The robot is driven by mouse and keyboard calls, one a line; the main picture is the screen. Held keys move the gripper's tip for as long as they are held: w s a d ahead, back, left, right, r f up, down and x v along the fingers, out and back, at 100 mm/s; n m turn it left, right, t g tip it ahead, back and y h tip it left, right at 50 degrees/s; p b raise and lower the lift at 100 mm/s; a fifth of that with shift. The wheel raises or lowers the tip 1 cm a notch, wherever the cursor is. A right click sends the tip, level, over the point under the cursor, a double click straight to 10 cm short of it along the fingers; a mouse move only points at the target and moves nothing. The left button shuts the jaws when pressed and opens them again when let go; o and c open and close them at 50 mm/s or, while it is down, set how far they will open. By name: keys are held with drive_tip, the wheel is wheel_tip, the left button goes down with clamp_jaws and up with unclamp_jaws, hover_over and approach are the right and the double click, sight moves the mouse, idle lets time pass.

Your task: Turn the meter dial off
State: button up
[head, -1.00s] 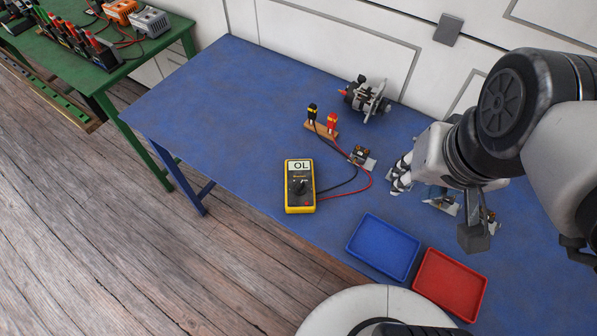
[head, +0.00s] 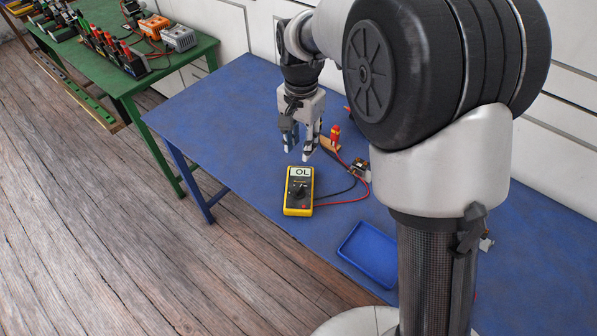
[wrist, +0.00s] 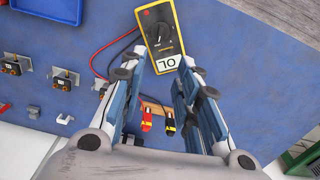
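The yellow meter (head: 299,208) lies face up on the blue table, its display reading OL. Its black dial (head: 299,191) sits in the middle of its face; the exact pointer setting is too small to tell. In the wrist view the meter (wrist: 182,62) appears at the top, with the dial (wrist: 165,38) beyond the fingertips. My gripper (head: 298,155) points down above the table, just behind the meter's display end. Its fingers are apart and empty, and it also shows open in the wrist view (wrist: 172,62).
Red and black probes (wrist: 147,122) stand in a wooden holder beneath my gripper, with leads running to the meter. A blue tray (head: 346,252) lies in front right of it. Small parts (wrist: 63,80) are on the table. Table left of the meter is clear.

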sight(300, 186)
wheel_tip(300, 186, down, 16)
drive_tip(key=b, duration=0.4)
drive_tip(key=shift+f, duration=0.25)
clamp_jaws()
